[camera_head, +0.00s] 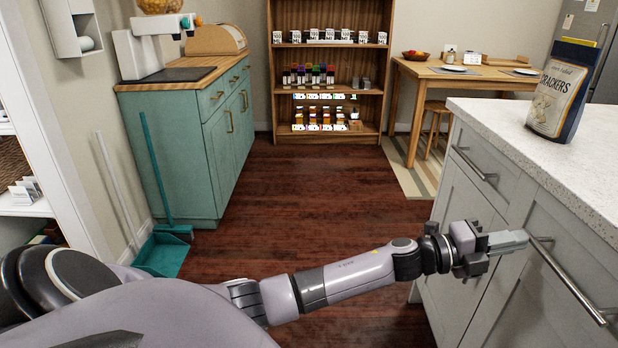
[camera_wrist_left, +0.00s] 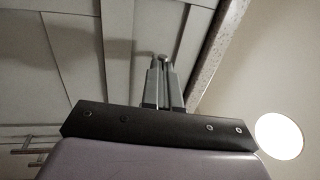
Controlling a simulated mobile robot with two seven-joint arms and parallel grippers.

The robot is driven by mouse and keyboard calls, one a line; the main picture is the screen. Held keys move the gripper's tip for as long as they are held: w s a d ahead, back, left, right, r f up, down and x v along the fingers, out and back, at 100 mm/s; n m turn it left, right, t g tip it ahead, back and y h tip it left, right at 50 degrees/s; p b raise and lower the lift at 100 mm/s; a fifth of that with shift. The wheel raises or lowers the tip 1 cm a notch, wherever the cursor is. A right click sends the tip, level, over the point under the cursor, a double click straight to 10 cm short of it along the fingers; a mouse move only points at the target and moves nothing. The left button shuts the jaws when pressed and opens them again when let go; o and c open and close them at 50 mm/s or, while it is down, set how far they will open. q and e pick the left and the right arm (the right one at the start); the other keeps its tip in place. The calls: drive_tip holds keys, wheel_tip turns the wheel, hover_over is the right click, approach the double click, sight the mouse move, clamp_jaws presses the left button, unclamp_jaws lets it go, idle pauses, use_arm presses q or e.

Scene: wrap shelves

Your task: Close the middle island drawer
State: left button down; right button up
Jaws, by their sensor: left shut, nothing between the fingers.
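The grey island (camera_head: 470,200) stands at the right under a pale speckled countertop. Its nearer panel, which looks like the middle drawer's front (camera_head: 578,235), has a long bar handle (camera_head: 570,283). I cannot tell whether that front stands out from the island. My left gripper (camera_head: 526,238) is shut and empty, with its tips at or very near the far end of this handle. In the left wrist view the shut fingers (camera_wrist_left: 164,62) point up beside the grey panels and the counter's underside edge; contact is unclear. My right gripper is not in view.
A cracker bag (camera_head: 556,98) stands on the countertop (camera_head: 590,160). Another drawer handle (camera_head: 474,165) is farther along the island. A teal cabinet (camera_head: 185,150), a broom and dustpan (camera_head: 163,252) stand at the left. The wooden floor between is clear.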

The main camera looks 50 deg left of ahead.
use_arm(q)
drive_tip(key=shift+x, duration=0.95)
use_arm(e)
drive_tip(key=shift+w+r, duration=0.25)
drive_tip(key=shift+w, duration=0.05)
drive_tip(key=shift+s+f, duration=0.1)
